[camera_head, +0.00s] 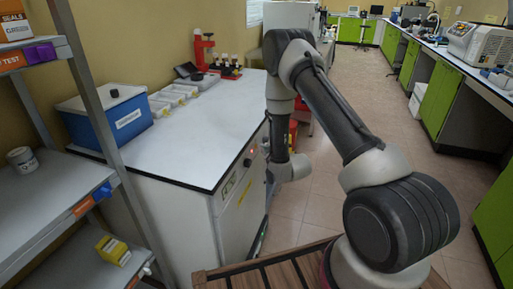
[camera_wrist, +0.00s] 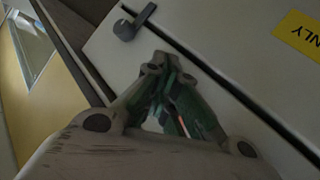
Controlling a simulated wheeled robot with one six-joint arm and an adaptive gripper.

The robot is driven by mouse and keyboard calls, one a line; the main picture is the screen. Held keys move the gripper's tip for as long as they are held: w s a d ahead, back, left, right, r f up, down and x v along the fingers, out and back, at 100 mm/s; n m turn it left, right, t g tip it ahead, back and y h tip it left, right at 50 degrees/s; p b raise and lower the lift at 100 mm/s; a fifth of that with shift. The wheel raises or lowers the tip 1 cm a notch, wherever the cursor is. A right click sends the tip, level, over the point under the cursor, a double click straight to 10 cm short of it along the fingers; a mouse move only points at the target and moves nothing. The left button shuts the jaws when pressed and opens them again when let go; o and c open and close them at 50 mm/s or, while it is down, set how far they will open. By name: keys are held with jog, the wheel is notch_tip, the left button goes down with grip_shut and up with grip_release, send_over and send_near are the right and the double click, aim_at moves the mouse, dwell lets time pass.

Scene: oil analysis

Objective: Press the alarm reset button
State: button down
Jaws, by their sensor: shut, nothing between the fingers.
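The white cabinet front (camera_head: 235,205) under the worktop carries a small red light (camera_head: 252,151) and a dark round knob (camera_head: 247,162) near its top right. I cannot tell which fitting is the alarm reset button; my arm may hide part of the panel. My gripper (camera_head: 271,184) is beside the right end of this front, low, partly hidden by my wrist. In the wrist view my gripper (camera_wrist: 158,65) is shut and empty, its fingertips over a pale panel (camera_wrist: 220,50). A dark grey latch or handle (camera_wrist: 128,27) is just beyond the tips. No button is clear there.
The worktop (camera_head: 215,125) holds a blue box (camera_head: 105,120), pale trays (camera_head: 172,98) and a red stand (camera_head: 203,52). A grey shelf rack (camera_head: 45,200) stands at left. The tiled aisle (camera_head: 345,90) is open behind my arm. A yellow label (camera_wrist: 299,33) is on the panel.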

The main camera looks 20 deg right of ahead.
jog(key=shift+w+a, duration=0.2)
jog(key=shift+a, duration=0.1)
dwell(0.4)
jog(key=shift+d, duration=0.1)
jog(key=shift+s+d, duration=0.45)
jog(key=shift+d, duration=0.05)
dwell(0.4)
jog(key=shift+s+d, duration=0.75)
jog(key=shift+d, duration=0.3)
jog(key=shift+s+d, duration=0.75)
jog(key=shift+d, duration=0.25)
